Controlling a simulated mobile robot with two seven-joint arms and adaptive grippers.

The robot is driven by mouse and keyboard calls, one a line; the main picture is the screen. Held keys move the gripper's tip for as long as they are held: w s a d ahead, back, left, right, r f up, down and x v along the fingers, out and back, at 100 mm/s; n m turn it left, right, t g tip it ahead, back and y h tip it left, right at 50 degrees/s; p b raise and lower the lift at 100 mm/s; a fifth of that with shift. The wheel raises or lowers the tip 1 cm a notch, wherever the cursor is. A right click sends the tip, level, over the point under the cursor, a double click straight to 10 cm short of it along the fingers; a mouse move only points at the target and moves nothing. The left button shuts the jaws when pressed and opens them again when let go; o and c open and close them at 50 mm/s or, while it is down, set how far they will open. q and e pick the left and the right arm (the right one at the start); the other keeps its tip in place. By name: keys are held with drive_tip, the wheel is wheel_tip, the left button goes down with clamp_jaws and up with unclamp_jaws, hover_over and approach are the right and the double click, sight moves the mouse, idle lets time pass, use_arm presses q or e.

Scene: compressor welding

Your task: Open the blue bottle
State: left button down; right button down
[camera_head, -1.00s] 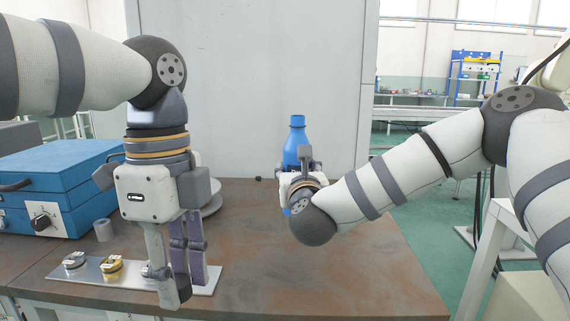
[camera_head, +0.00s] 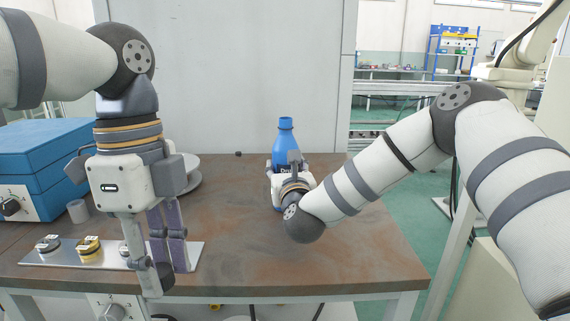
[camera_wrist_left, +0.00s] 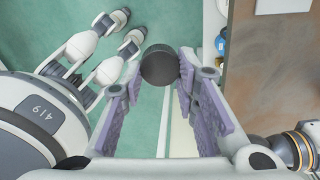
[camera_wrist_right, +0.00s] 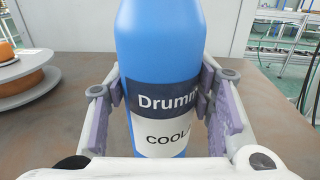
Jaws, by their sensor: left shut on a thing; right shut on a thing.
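The blue bottle (camera_head: 285,136) stands upright over the far part of the table, its lower part hidden by my right gripper (camera_head: 283,170). In the right wrist view, the bottle (camera_wrist_right: 160,50) with its dark and white label sits between the purple pads, which are shut on it. Its very top is out of that view. My left gripper (camera_head: 162,274) hangs fingers-down at the front left, well apart from the bottle. In the left wrist view, it is shut on a dark round cap (camera_wrist_left: 160,66) between its fingertips. The bottle's top in the head view looks blue, without a dark cap.
A metal plate (camera_head: 60,258) with several small fittings lies at the table's front left. A small grey cup (camera_head: 78,211) and a blue case (camera_head: 45,160) stand behind it. A white spool (camera_head: 187,178) is partly behind my left gripper. The table's middle right is clear.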

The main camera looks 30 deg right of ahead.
drive_tip(key=shift+f, duration=0.15)
drive_tip(key=c, duration=0.8)
unclamp_jaws()
drive_tip(key=shift+o, duration=0.3)
